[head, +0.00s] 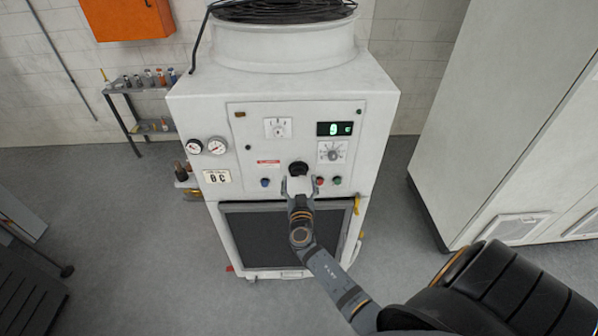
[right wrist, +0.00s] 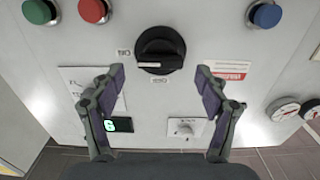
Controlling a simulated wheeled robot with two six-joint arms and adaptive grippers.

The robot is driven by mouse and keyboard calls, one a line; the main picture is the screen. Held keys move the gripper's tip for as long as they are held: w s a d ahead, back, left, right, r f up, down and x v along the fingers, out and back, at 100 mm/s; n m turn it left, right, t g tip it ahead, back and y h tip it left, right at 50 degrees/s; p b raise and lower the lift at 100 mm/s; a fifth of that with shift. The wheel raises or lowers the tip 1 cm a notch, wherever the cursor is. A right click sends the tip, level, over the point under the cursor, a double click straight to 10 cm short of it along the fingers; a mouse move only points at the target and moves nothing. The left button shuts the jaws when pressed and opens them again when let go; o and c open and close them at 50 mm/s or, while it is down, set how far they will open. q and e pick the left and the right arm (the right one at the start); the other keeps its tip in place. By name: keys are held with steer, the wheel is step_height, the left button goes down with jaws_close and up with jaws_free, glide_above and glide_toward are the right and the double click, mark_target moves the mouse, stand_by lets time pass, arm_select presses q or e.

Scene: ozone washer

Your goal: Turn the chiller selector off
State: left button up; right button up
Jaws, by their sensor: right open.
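The chiller (head: 190,100) is a white cabinet with a control panel. A black round selector knob (head: 298,168) sits low in the middle of the panel. In the right wrist view the knob (right wrist: 160,46) shows large, with a grip bar across it and small labels beside and below it, too small to read surely. My right gripper (head: 299,186) is in front of the knob. In the right wrist view my right gripper (right wrist: 160,73) is open and empty, its fingertips apart on either side just below the knob, not visibly touching it. My left gripper is out of view.
A blue button (head: 265,182) is left of the knob; red (head: 320,181) and green (head: 337,181) ones are right. Above are a green-digit display (head: 334,128) and a white dial (head: 332,152). Gauges (head: 217,146) are at left. A tall grey cabinet (head: 480,120) stands right.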

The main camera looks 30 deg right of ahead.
mark_target(299, 173)
steer(key=shift+x, duration=1.3)
steer(key=shift+c, duration=0.4)
